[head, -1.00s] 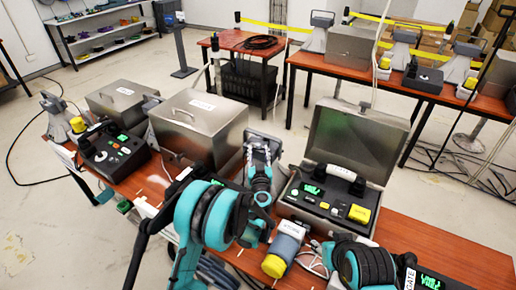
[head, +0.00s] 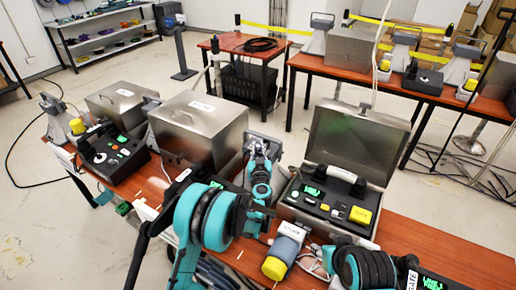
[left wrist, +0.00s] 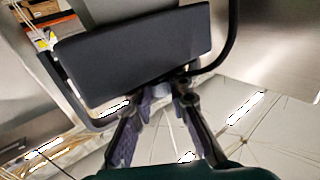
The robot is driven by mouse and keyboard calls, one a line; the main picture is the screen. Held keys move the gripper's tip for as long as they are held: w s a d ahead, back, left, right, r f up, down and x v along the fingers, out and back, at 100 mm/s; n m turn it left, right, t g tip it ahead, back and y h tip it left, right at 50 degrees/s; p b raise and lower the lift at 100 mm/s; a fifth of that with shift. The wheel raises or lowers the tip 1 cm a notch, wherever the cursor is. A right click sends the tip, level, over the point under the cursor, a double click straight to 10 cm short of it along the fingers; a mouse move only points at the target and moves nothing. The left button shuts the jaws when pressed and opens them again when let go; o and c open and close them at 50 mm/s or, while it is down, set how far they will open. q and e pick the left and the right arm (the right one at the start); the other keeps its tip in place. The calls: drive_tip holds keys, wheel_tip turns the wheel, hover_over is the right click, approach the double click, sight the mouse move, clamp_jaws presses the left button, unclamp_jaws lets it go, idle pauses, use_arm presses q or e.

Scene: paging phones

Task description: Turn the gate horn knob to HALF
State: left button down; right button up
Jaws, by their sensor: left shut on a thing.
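My left gripper (head: 258,147) is between the closed steel box and the open case, in front of a grey horn-like unit (head: 272,142). In the left wrist view its two fingers (left wrist: 182,88) converge and are shut on a small dark part below a dark grey block (left wrist: 135,52) with a curved bar. The fingers cover most of that part, so its setting cannot be read. A unit labelled GATE (head: 432,281) with a green display is at the bottom right, partly cut off. My right gripper is not in view.
The open case (head: 355,140) holds a handset, a green display and a yellow button. The closed steel box (head: 200,122) stands left of the gripper. A grey and yellow labelled unit (head: 284,250) lies in front. Bare table (head: 440,240) shows at right.

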use_arm(q)
drive_tip(key=shift+n+y, duration=0.3)
drive_tip(key=shift+y, duration=0.1)
drive_tip(key=n+g+y, duration=0.1)
drive_tip(key=n+y, duration=0.1)
drive_tip(key=y, duration=0.2)
drive_tip(key=shift+d+n+b, duration=0.15)
drive_tip(key=shift+n+b, duration=0.15)
drive_tip(key=shift+b, duration=0.05)
drive_tip(key=shift+n+g+y, duration=0.85)
drive_tip(key=shift+n+y, duration=0.25)
drive_tip(key=shift+y, duration=0.4)
drive_tip(key=shift+n+g+y, duration=0.85)
drive_tip(key=shift+n+y, duration=0.25)
drive_tip(key=shift+y, duration=0.4)
drive_tip(key=c, duration=1.4)
unclamp_jaws()
drive_tip(key=v, duration=1.1)
drive_tip(key=shift+s+d, duration=0.3)
